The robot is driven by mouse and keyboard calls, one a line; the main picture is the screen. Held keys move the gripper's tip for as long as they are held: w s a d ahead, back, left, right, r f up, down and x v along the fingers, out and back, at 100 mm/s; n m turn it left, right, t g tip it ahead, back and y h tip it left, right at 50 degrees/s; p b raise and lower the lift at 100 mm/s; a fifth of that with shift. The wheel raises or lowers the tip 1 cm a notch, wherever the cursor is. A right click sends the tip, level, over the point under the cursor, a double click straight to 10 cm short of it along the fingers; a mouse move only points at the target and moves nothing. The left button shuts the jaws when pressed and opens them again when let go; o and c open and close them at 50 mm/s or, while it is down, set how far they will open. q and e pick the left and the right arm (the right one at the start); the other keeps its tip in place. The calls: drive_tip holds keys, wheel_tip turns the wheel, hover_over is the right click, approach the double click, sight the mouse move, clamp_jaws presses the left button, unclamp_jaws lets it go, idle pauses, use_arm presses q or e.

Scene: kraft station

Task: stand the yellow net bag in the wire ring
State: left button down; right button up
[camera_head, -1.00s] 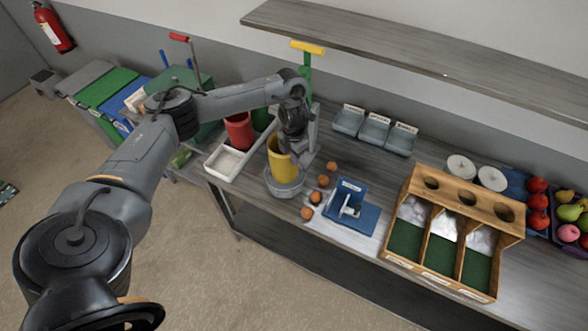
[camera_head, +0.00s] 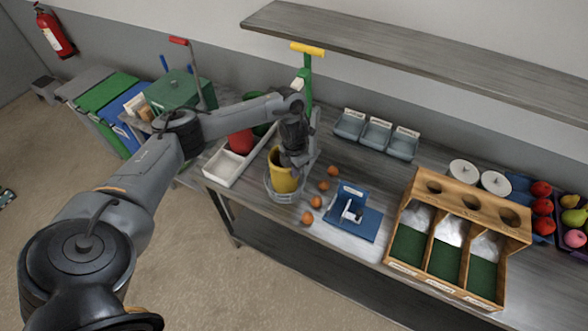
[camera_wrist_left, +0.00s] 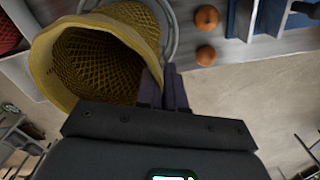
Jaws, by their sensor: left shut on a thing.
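The yellow net bag (camera_head: 283,180) is upright, with its lower part inside the wire ring (camera_head: 285,198) at the table's front left. In the left wrist view I look into the open mouth of the bag (camera_wrist_left: 95,68), and part of the ring (camera_wrist_left: 172,40) shows beside it. My left gripper (camera_head: 294,163) is shut on the right side of the bag's rim; its dark fingers (camera_wrist_left: 165,88) also show in the wrist view. Whether the bag's base touches the bottom is hidden. My right gripper is not in view.
A white tray (camera_head: 223,166) and a red net bag (camera_head: 240,142) stand left of the ring. Several orange fruits (camera_head: 324,186) lie close on its right, then a blue stand (camera_head: 352,218) and a wooden bin box (camera_head: 441,275). A green post with a yellow top (camera_head: 307,48) rises behind.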

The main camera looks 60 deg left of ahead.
use_arm(q)
drive_tip(key=c, duration=1.2)
unclamp_jaws()
drive_tip(key=shift+c, duration=0.2)
